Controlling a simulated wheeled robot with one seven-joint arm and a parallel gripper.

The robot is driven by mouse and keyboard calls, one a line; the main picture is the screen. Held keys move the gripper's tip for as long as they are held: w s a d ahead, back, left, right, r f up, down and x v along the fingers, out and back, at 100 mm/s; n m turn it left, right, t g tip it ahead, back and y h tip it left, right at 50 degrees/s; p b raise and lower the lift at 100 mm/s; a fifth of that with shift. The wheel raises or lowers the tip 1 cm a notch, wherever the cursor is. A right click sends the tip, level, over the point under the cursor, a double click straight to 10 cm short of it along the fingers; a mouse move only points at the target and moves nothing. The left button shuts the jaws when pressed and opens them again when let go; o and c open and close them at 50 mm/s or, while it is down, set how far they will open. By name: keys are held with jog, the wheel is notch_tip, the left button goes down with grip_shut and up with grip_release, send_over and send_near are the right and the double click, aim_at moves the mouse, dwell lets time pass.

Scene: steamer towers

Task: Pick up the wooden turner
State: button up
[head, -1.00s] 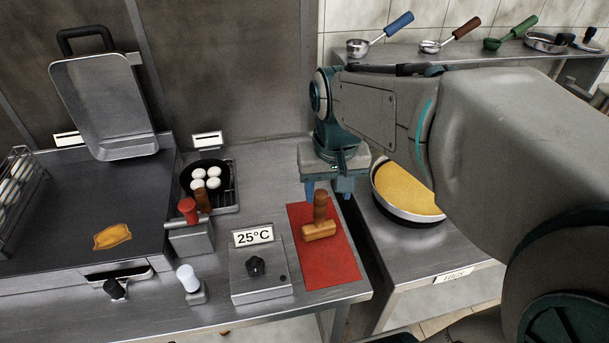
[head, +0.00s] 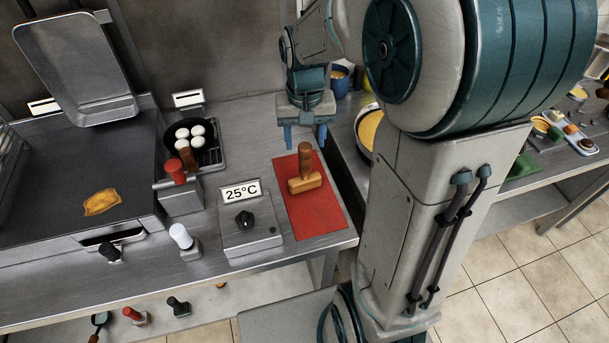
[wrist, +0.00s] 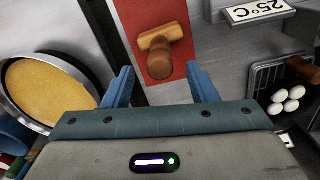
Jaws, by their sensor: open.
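The wooden turner (head: 306,172) stands on a red mat (head: 318,216) on the steel counter. It has an upright handle and a short crosswise wooden head at its base. It also shows in the wrist view (wrist: 161,52), between and beyond the fingertips. My gripper (head: 305,138) is open and empty, with its blue fingers pointing down above the counter, just behind the mat. In the wrist view the fingers (wrist: 159,85) are spread wide apart and do not touch the turner.
A box with a dial and 25°C sign (head: 245,222) stands left of the mat. A black pan with white balls (head: 188,135) sits behind it. A griddle (head: 60,180) fills the left. A round pan with yellow filling (wrist: 45,92) is beside the counter gap.

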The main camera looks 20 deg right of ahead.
aim_at(305, 145)
notch_tip(305, 145, down, 5)
jog(key=shift+f+p, duration=0.1)
jog(key=shift+p, duration=0.3)
grip_shut()
jog(key=shift+w, duration=0.1)
jog(key=shift+r, duration=0.75)
notch_tip(305, 145, up, 3)
jog(key=shift+f+b, duration=0.1)
jog(key=shift+b, duration=0.25)
jog(key=w+d+r, duration=0.6)
jog(key=d+r, duration=0.1)
jog(key=d, duration=0.2)
jog(key=shift+w+d+b, duration=0.25)
jog(key=shift+w+b, duration=0.15)
jog(key=shift+b, duration=0.05)
